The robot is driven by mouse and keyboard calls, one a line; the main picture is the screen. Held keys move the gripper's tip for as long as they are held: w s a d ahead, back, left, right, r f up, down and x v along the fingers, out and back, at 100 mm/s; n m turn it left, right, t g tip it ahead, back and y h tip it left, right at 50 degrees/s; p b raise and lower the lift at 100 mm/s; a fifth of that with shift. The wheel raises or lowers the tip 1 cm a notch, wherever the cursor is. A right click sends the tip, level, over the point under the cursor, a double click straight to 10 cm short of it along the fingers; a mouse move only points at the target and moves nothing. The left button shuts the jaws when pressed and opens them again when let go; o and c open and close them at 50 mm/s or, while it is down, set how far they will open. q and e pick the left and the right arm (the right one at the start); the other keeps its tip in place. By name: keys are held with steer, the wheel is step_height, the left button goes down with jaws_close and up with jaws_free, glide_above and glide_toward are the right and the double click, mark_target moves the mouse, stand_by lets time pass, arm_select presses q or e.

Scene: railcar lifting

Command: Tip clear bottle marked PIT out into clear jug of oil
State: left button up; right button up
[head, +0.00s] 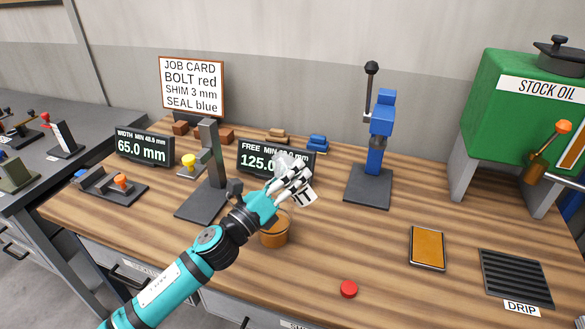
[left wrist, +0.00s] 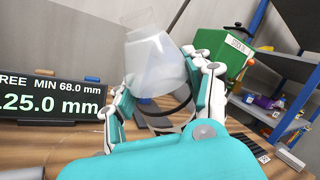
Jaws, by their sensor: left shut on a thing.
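My left gripper (head: 290,178) is shut on a clear bottle (head: 306,196), holding it up off the bench. The bottle looks tilted in the head view, and no PIT marking can be read. In the left wrist view the pale, see-through bottle (left wrist: 158,62) sits between the fingers of the left gripper (left wrist: 155,100). The jug of oil (head: 274,234), with amber-brown content, stands on the bench below and slightly left of the bottle. My gripper and wrist hide part of its top. No stream of liquid can be made out. My right gripper is not in view.
A black press stand (head: 208,180) is left of the jug, and a blue lever press (head: 375,150) stands behind right. A green STOCK OIL tank (head: 510,110), a DRIP grate (head: 515,278), an orange tray (head: 427,248) and a red button (head: 349,289) are to the right.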

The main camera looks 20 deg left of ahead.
mark_target(275, 169)
arm_select(q)
steer(key=shift+a+r+m+g+p, duration=0.4)
steer(key=shift+m+p, duration=0.6)
steer(key=m+p, duration=0.1)
steer(key=a+m+g+p, duration=0.1)
steer(key=m+p, duration=0.1)
steer(key=shift+w+a+r, duration=0.1)
steer(key=shift+w+a, duration=0.05)
steer(key=shift+a, duration=0.05)
steer(key=shift+a+f+m+g+p, duration=0.2)
steer(key=shift+a+m+g+p, duration=0.2)
steer(key=shift+m+p, duration=0.3)
steer(key=shift+a+f+m+g+p, duration=0.2)
steer(key=shift+a+m+g+p, duration=0.15)
steer(key=shift+m+p, duration=0.35)
